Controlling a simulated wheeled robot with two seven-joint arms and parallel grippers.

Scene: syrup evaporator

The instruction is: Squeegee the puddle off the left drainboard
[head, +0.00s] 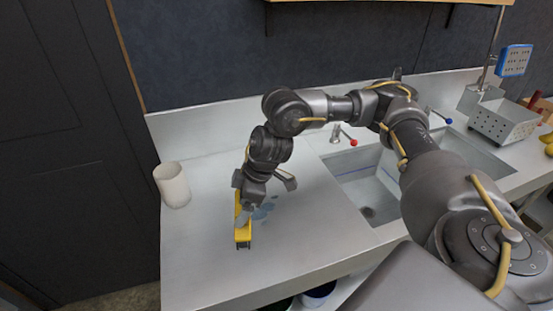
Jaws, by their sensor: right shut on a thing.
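My right gripper (243,205) reaches down over the left drainboard (195,265) of the steel sink unit and is shut on a yellow squeegee (243,238). The squeegee's lower end is at or close to the board; I cannot tell whether it touches. The puddle (264,209) shows as small bluish patches just right of the squeegee, partly hidden behind it and the gripper. My left gripper is not in view.
The drainboard's front left is clear.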

